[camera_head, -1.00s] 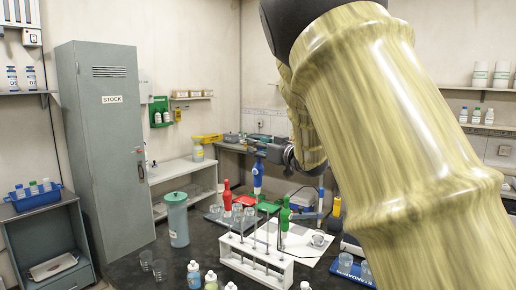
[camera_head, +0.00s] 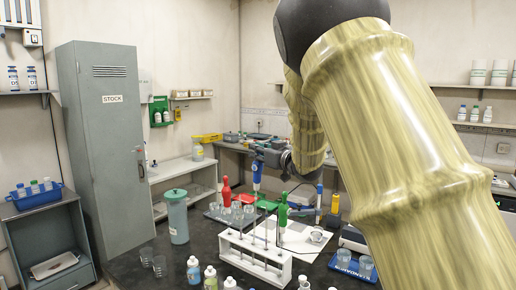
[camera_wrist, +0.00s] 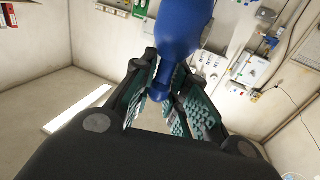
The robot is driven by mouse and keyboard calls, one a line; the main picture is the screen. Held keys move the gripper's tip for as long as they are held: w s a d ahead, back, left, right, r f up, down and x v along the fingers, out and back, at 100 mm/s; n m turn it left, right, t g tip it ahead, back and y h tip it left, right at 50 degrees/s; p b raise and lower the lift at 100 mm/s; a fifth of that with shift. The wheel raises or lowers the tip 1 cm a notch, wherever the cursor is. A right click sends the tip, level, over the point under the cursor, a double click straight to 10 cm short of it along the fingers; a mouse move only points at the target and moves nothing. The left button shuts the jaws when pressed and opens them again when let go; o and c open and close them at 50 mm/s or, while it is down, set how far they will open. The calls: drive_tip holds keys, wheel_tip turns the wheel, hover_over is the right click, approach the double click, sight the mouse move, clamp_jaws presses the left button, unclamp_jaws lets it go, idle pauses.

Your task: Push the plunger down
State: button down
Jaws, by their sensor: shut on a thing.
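My gripper (camera_wrist: 172,90) is shut on the blue tool (camera_wrist: 182,35). In the wrist view the tool's wide rounded body is at the top, and its narrow end with a small knob lies between the teal-padded fingers. In the head view my gripper (camera_head: 270,156) is small and partly hidden by my arm, with the blue tool (camera_head: 257,172) hanging below it above the bench. A red tool (camera_head: 226,191) and a green tool (camera_head: 283,211) of similar shape stand at either side, lower down.
A white test-tube rack (camera_head: 255,255) stands in front, with a lidded teal container (camera_head: 177,216) left of it and small bottles (camera_head: 193,270) along the near side. Beakers on a blue tray (camera_head: 352,267) are at right. A tall grey cabinet (camera_head: 105,160) stands at left.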

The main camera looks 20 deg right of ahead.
drive_tip(key=shift+s+a+r, duration=0.1)
drive_tip(key=shift+s+r, duration=0.1)
drive_tip(key=c, duration=1.4)
unclamp_jaws()
drive_tip(key=shift+o, duration=0.2)
drive_tip(key=v, duration=1.2)
